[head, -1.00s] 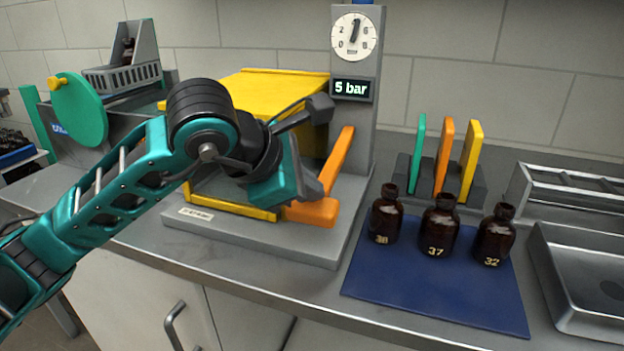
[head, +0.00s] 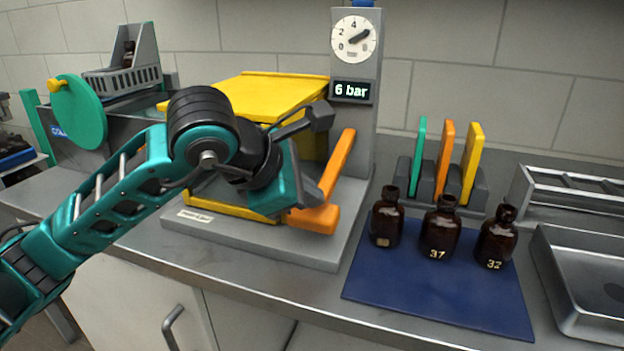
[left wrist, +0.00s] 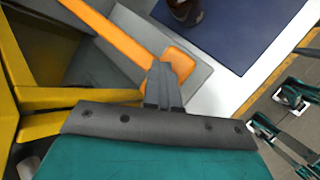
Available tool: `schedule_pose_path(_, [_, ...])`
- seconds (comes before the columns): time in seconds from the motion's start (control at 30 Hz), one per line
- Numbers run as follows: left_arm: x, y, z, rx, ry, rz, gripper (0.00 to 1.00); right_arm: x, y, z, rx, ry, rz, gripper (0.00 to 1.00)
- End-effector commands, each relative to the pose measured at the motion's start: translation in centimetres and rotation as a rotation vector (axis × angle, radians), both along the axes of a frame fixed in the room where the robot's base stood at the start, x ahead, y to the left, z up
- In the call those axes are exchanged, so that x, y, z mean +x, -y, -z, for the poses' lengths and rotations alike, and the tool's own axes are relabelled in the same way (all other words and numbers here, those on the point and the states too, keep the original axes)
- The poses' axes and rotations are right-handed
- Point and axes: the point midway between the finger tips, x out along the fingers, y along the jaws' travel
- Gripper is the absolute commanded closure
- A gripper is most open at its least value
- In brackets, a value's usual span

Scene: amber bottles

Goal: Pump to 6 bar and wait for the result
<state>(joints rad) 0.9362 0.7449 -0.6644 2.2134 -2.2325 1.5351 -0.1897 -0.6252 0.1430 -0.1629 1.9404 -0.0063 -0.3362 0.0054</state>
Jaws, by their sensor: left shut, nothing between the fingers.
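The pressure device has a grey column with a round dial (head: 355,38) and a display (head: 351,90) reading "6 bar". The dial needle points right, near the 6. An orange pump lever (head: 338,165) rises to the right from an orange block (head: 315,217) at the device's front. A yellow box (head: 272,92) stands behind my left arm. My left gripper (head: 300,200) is at the orange block, its fingers shut with nothing between them. In the left wrist view, the shut fingertips (left wrist: 162,85) are right against or just above the orange block (left wrist: 180,62). My right gripper is not in the head view.
Several amber bottles, including one marked 37 (head: 438,230), stand on a blue mat (head: 430,290) to the right. Behind them is a rack (head: 480,190) of coloured plates. A metal tray (head: 575,285) is at far right. A green disc (head: 78,112) stands at left.

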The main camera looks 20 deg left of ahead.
Motion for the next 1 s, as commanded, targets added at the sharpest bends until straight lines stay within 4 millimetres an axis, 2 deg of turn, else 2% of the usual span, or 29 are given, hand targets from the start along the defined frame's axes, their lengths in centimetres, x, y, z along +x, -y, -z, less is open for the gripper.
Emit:
schedule_pose_path(0.37, [-0.1, 0.0, -0.1, 0.001, -0.004, 0.001, 1.00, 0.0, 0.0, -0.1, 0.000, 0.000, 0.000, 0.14])
schedule_pose_path(1.0, [0.0, 0.0, -3.9, 0.000, -0.001, 0.001, 1.00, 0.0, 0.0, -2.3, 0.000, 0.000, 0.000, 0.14])
